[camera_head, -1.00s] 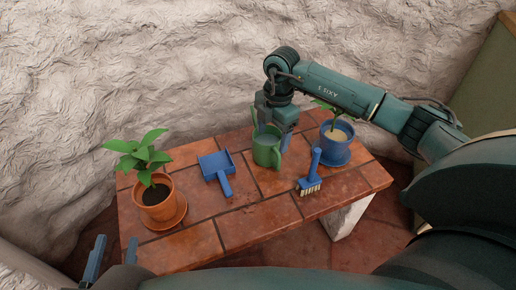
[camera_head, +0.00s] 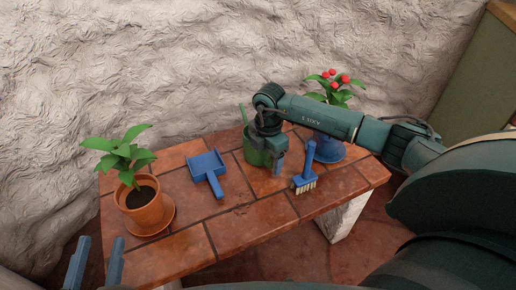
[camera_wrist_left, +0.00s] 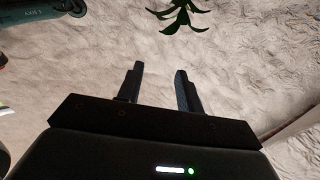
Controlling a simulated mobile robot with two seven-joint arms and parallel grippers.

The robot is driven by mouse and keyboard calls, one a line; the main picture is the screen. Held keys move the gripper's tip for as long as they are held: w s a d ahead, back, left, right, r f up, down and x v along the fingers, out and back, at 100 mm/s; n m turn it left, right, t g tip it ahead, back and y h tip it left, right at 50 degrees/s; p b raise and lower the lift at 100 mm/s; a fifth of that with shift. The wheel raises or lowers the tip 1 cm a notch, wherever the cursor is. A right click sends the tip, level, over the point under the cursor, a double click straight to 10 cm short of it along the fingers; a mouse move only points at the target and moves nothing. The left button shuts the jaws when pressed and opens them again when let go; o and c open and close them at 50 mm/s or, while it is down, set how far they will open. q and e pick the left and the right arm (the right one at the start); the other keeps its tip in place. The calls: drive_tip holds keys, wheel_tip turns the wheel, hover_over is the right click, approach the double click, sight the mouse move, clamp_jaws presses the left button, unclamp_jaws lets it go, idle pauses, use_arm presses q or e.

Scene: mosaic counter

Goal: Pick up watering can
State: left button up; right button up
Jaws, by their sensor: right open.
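The green watering can (camera_head: 254,157) stands on the tiled counter (camera_head: 228,235) near its back edge, left of the blue pot. My right gripper (camera_head: 274,165) is open at the can's front right side, and the wrist above it hides much of the can. Whether a finger touches the can or reaches inside it cannot be told. My left gripper (camera_head: 97,241) is open and empty at the lower left, in front of the counter. Its two parted fingers also show in the left wrist view (camera_wrist_left: 160,70).
A blue dustpan (camera_head: 207,166) and a blue brush (camera_head: 305,172) lie on the counter. A terracotta pot (camera_head: 146,211) with a leafy plant stands at the left. A blue pot (camera_head: 329,149) with red flowers stands at the right. A rough wall (camera_head: 180,60) rises behind.

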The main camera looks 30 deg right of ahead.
drive_tip(key=shift+f, duration=0.55)
drive_tip(key=shift+r, duration=0.15)
drive_tip(key=c, duration=1.5)
drive_tip(key=shift+w+r+p, duration=0.1)
drive_tip(key=shift+r+p, duration=0.65)
drive_tip(key=shift+r, duration=0.75)
drive_tip(key=shift+c, duration=0.2)
wheel_tip(320, 180, up, 6)
drive_tip(key=shift+f+p, duration=0.1)
drive_tip(key=shift+p, duration=0.95)
clamp_jaws()
drive_tip(key=shift+r, duration=0.55)
use_arm(q)
drive_tip(key=shift+s+a+r+m, duration=0.15)
drive_tip(key=shift+a+r+m, duration=0.15)
drive_tip(key=shift+m, duration=0.1)
drive_tip(key=shift+f, duration=0.1)
